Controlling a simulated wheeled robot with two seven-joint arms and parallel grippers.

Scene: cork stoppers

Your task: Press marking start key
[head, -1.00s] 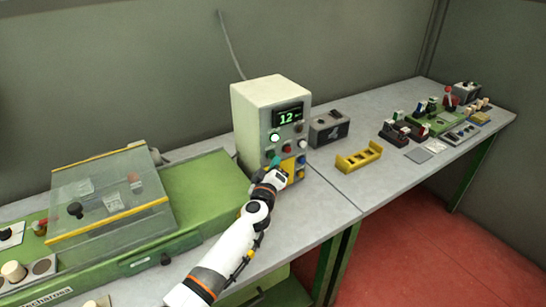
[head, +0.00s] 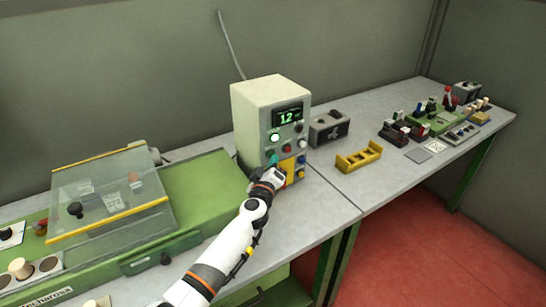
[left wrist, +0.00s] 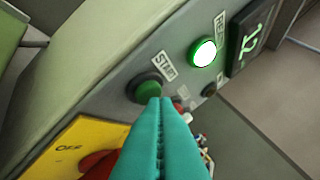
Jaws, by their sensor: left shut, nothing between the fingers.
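The control box (head: 265,105) stands on the bench with a lit display and rows of buttons on its front. In the left wrist view, the green key (left wrist: 149,87) in a dark ring sits beside a label that reads START. My left gripper (left wrist: 160,101) has teal fingers, shut together and empty. Their tips overlap the lower right edge of the green key in that view; I cannot tell whether they touch it. In the head view the left gripper (head: 273,160) is at the box's front and hides part of it. My right gripper is not in view.
A lit green lamp (left wrist: 204,52) is above the green key. The yellow panel (left wrist: 62,148) carries a red knob (left wrist: 97,165). A green machine with a clear cover (head: 110,190) stands left. A yellow rack (head: 358,156) and a grey box (head: 329,128) stand right.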

